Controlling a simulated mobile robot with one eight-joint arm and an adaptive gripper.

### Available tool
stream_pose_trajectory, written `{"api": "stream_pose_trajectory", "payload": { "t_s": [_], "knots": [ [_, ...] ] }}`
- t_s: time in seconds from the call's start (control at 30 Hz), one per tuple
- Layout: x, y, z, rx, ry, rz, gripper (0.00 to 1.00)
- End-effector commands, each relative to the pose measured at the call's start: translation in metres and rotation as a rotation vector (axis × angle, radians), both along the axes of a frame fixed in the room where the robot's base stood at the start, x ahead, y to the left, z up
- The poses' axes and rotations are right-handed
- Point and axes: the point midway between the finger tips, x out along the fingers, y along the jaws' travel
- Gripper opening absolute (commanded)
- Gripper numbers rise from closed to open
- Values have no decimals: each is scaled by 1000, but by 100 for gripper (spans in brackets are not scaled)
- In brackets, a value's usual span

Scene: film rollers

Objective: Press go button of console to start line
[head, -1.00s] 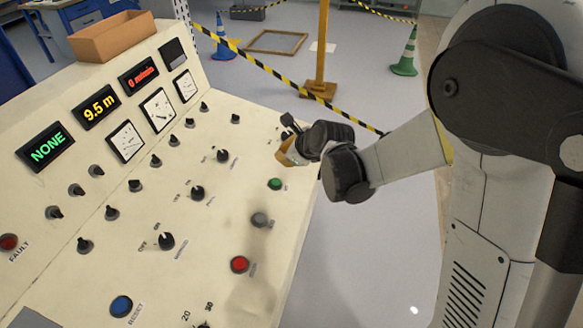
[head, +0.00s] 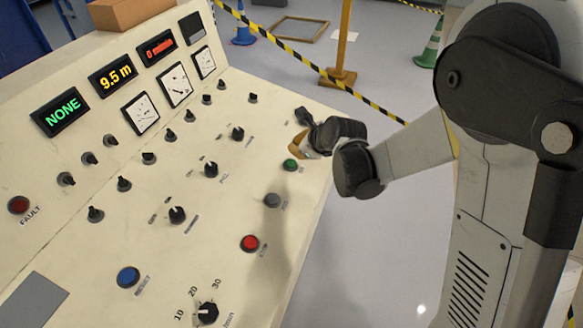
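The cream console (head: 110,265) fills the left and middle of the head view, with its sloped panel facing up. A green button (head: 291,165) sits near its right edge; its label is too small to read, so I cannot confirm it is the go button. A grey button (head: 272,200) and a red button (head: 250,243) lie below it. My gripper (head: 297,145) is just above the green button in the picture, its orange-tipped end towards the panel. Whether it touches the panel cannot be told. Its fingers are too small and foreshortened to read.
A blue reset button (head: 129,277), a speed knob (head: 207,313) and several black knobs stand up from the panel. Displays read NONE, 9.5 m and a red value. Striped tape (head: 320,72), a yellow post (head: 343,45) and a green cone (head: 430,45) stand behind.

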Motion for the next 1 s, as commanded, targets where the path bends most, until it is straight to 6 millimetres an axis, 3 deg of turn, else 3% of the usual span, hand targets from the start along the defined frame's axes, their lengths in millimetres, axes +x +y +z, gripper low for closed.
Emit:
{"api": "stream_pose_trajectory", "payload": {
  "t_s": [0.1, 0.27, 1.0],
  "knots": [
    [1, 4, -21, 0, 0, 2, 0],
    [2, 7, -33, 1, 0, 1, 0],
    [3, 8, -34, 0, 0, 0, 0]
  ]
}}
